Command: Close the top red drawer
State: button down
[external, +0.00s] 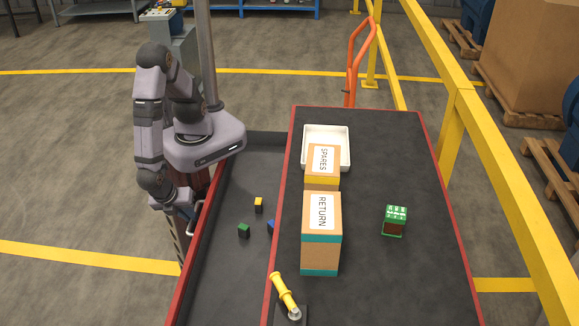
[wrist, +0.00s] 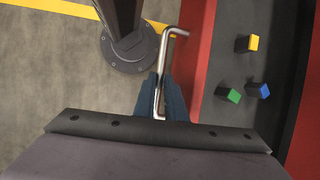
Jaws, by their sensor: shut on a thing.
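The top red drawer (external: 205,240) stands pulled out to the left from under the dark cabinet top, its grey inside exposed. Its red front (wrist: 197,60) also shows in the wrist view. A bent metal handle (wrist: 168,50) sticks out from this front; a piece of it shows in the external view (external: 190,231). My gripper (external: 184,210) is at the outer side of the drawer front. In the wrist view its two dark blue fingers (wrist: 164,98) are shut around the handle bar. The handle's attachment to the front is partly hidden.
Green (external: 243,230), yellow (external: 259,205) and blue (external: 271,226) cubes lie in the drawer. On the cabinet top stand a RETURN box (external: 321,225), a SPARES box (external: 322,160), a white tray (external: 340,135), a green-brown block (external: 395,220) and a yellow-handled tool (external: 284,293).

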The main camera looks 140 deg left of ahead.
jog(key=w+a, duration=1.4)
jog(key=shift+w+r+p, duration=0.1)
jog(key=shift+w+p, duration=0.05)
jog(key=shift+p, duration=0.2)
jog(key=c, duration=1.8)
grip_release()
jog(key=shift+d, duration=0.1)
jog(key=shift+b+v, duration=1)
jog(key=shift+v, duration=2.6)
